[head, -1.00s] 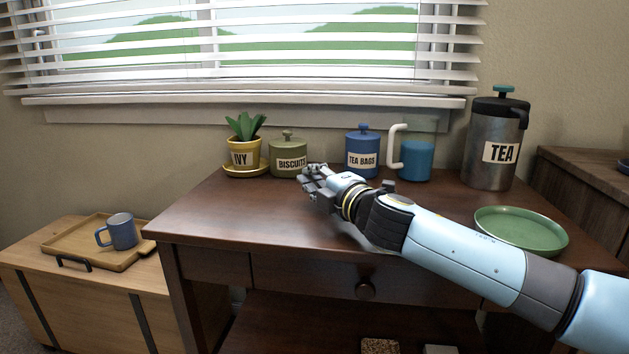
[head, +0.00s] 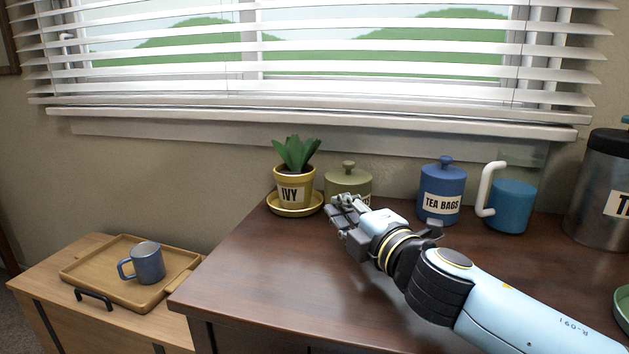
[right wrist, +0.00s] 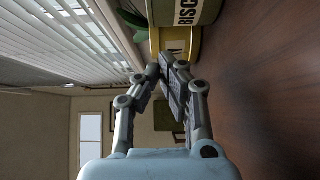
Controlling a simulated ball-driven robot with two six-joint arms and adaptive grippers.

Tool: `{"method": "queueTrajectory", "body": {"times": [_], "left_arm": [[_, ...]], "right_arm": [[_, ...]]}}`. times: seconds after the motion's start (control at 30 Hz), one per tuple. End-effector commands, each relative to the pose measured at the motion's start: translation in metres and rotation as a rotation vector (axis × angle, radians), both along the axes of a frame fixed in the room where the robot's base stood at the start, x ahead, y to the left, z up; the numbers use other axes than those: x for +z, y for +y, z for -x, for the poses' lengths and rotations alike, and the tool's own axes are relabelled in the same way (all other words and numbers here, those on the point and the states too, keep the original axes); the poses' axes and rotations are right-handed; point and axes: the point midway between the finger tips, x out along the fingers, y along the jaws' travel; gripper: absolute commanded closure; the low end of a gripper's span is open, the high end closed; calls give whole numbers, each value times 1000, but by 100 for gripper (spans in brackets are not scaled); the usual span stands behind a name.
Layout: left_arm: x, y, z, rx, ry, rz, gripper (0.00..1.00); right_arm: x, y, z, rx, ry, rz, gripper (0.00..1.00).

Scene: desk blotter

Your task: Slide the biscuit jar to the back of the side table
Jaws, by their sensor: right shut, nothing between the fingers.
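The olive-green biscuit jar (head: 347,181) with a knobbed lid stands upright at the back of the dark wooden side table (head: 262,262), between the ivy pot and the tea bags jar. My right gripper (head: 345,205) is shut and empty just in front of the jar and hides its lower part. In the right wrist view the jar (right wrist: 186,12) shows at the top with part of its label, just beyond the shut fingertips (right wrist: 160,70). I cannot tell whether the fingers touch it. My left gripper is not in view.
A yellow ivy pot (head: 291,190) on a saucer stands left of the jar. A blue tea bags jar (head: 441,192), a blue pitcher (head: 512,206) and a metal tea canister (head: 603,190) stand to the right. A lower cabinet at left holds a tray (head: 95,267) with a mug (head: 147,263).

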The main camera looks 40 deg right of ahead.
Motion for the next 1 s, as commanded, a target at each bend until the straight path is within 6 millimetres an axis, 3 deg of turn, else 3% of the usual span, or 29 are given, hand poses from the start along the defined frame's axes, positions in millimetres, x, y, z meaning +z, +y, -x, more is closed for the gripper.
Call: {"method": "queueTrajectory", "body": {"times": [0.17,0.4,0.6,1.0], "left_arm": [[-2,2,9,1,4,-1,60],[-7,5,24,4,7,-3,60],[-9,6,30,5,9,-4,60],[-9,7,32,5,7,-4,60]], "right_arm": [[1,-3,-18,0,0,-1,100],[1,-10,-63,-1,0,-1,100],[0,-14,-89,1,1,0,100],[-1,-15,-97,1,3,0,100]]}}
